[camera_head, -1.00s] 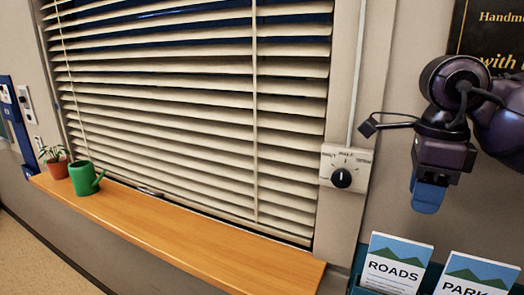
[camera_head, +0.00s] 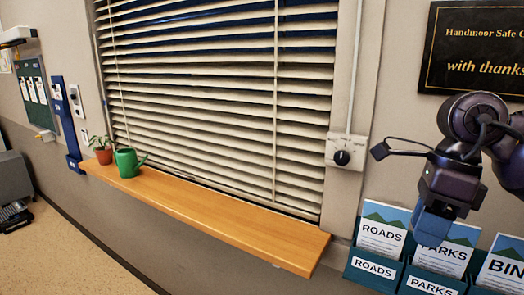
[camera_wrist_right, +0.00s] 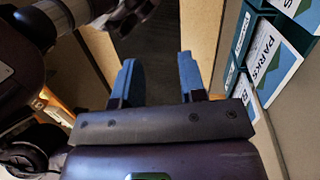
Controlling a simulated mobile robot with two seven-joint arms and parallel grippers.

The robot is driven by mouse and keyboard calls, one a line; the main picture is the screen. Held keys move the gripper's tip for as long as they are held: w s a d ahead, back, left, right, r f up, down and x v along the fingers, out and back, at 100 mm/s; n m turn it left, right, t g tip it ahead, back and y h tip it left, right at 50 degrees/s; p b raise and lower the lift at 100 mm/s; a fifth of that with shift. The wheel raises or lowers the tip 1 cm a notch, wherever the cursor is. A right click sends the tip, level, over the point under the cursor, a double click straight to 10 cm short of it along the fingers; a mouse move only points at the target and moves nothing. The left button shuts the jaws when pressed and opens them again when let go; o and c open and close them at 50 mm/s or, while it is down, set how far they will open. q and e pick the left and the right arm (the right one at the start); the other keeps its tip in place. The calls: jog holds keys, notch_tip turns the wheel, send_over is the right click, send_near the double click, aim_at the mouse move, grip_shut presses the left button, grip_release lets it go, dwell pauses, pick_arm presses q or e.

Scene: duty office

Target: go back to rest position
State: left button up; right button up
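My right gripper (camera_head: 433,224) hangs at the right of the head view, its blue fingers pointing down in front of the leaflet rack. In the right wrist view its two blue fingers (camera_wrist_right: 158,80) stand well apart with nothing between them. It is open and empty. My left gripper is not clearly seen in either view.
A blind with a control knob (camera_head: 342,157) covers the window. A leaflet rack (camera_head: 374,269) is on the wall below my right gripper. Floor (camera_head: 75,250) shows at lower left.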

jog(key=s+a+f+m+g+y, duration=0.1)
jog(key=a+f+m+g+y, duration=0.15)
jog(key=a+y, duration=0.4)
jog(key=s+a+f+m+g+y, duration=0.1)
jog(key=a+f+m+y, duration=0.1)
jog(key=a+f+y, duration=0.4)
jog(key=w+d+f+m+t+h, duration=0.25)
jog(key=f+m+t, duration=0.25)
jog(key=m+t, duration=0.45)
jog(key=w+d+f+m+t+h, duration=0.15)
jog(key=d+f+m+t, duration=0.35)
jog(key=m, duration=0.7)
jog(key=w+d+f+m+t+h, duration=0.1)
jog(key=d+f+m+t+h, duration=0.2)
jog(key=f+m+t, duration=0.5)
jog(key=s+d+f+m+g+h, duration=0.2)
jog(key=s+f+m, duration=0.4)
jog(key=f, duration=0.3)
jog(key=s+d+f+m+g+h, duration=0.3)
jog(key=s+f+m+g+h, duration=0.1)
jog(key=s+f+m+h, duration=0.2)
notch_tip(320, 180, down, 3)
jog(key=shift+s+m, duration=0.6)
jog(key=shift+s, duration=0.4)
